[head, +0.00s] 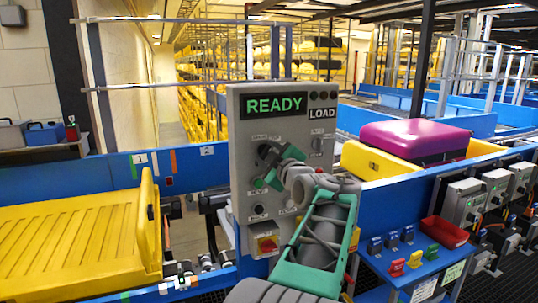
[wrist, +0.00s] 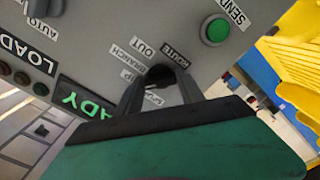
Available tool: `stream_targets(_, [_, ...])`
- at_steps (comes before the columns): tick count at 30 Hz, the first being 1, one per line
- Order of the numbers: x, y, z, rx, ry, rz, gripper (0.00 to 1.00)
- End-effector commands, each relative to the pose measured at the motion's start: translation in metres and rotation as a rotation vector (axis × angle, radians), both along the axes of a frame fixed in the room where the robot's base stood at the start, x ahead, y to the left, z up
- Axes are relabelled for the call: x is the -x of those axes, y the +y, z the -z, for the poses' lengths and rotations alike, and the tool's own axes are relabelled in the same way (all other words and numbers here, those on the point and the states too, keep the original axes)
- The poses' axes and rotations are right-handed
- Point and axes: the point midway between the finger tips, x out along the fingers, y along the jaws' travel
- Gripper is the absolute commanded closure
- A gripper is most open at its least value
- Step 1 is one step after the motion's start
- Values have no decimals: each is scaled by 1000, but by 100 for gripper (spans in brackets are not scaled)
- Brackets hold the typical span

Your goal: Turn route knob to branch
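The grey control panel (head: 245,180) stands upright in front of me, with a green READY display and a LOAD label. In the wrist view, the dark route knob (wrist: 157,72) sits on the panel beside the labels ROUTE, OUT and BRANCH. My gripper (wrist: 160,84) has its two dark fingers on either side of the knob, their tips close to the panel. Whether they press on it is not clear. In the head view my green-and-grey gripper (head: 268,160) is at the panel's middle and covers the knob. The knob's pointer direction cannot be made out.
A green button (wrist: 215,30) labelled SEND is on the panel near the fingers. A yellow tray (head: 75,235) lies left; a purple case (head: 415,140) rests in another yellow tray at right. A red bin (head: 445,232) stands at the right.

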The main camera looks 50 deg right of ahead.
Motion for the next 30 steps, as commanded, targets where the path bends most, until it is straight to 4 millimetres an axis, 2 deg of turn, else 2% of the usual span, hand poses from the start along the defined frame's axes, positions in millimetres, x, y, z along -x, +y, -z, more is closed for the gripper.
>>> stream_targets(2, [0, 0, 0, 0, 0, 0, 62])
stream_targets(15, [0, 0, 0, 0, 0, 0, 97])
stream_targets(23, [0, 0, 1, -23, -14, 1, 97])
stream_targets(30, [0, 0, 3, -123, -74, 1, 97])
